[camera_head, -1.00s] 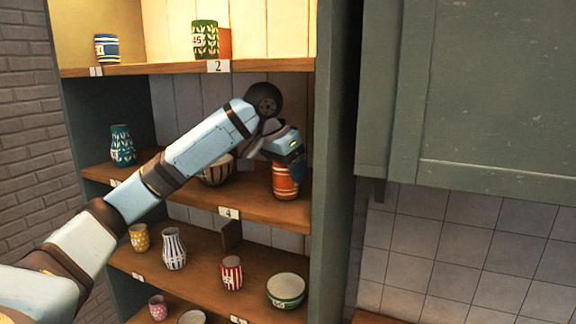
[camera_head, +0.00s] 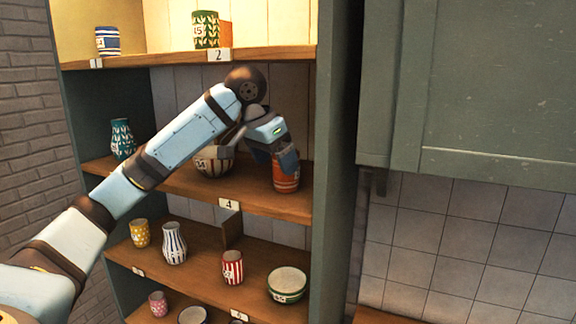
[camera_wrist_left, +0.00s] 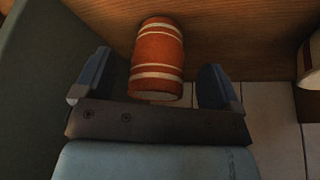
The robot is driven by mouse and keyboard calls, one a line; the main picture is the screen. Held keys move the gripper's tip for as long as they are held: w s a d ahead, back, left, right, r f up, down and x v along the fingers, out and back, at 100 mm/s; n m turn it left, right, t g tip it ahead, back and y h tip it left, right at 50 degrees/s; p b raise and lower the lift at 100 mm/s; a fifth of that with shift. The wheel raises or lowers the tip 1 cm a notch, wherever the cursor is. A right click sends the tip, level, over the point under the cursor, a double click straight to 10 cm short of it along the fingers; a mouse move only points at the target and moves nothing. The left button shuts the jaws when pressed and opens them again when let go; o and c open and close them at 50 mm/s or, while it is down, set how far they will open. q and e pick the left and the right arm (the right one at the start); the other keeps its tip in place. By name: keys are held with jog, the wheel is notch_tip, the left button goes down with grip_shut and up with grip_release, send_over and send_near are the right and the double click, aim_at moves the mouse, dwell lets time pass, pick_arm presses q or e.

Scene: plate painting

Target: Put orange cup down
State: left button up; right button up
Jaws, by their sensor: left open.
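The orange cup (camera_head: 286,180), with white bands, stands on the right end of the middle shelf marked 4 (camera_head: 262,200). My left gripper (camera_head: 284,158) is at the cup's upper part and hides its top in the head view. In the left wrist view the cup (camera_wrist_left: 157,62) lies between the two blue fingers, with a gap on each side. The fingers are open, and the cup rests on the wooden shelf (camera_wrist_left: 225,30). My right gripper is in neither view.
A striped bowl (camera_head: 214,162) stands left of the cup on the same shelf, and a teal vase (camera_head: 122,139) farther left. The cabinet's side wall (camera_head: 335,190) is close to the cup's right. The upper shelf (camera_head: 150,60) is above my arm.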

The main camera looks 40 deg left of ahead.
pick_arm(q)
jog(key=s, duration=0.2)
jog(key=s+a+b, duration=0.1)
jog(key=s, duration=0.1)
jog(key=s+b, duration=0.1)
jog(key=s, duration=0.2)
jog(key=shift+s+a, duration=0.1)
jog(key=shift+a, duration=0.05)
jog(key=shift+s, duration=0.65)
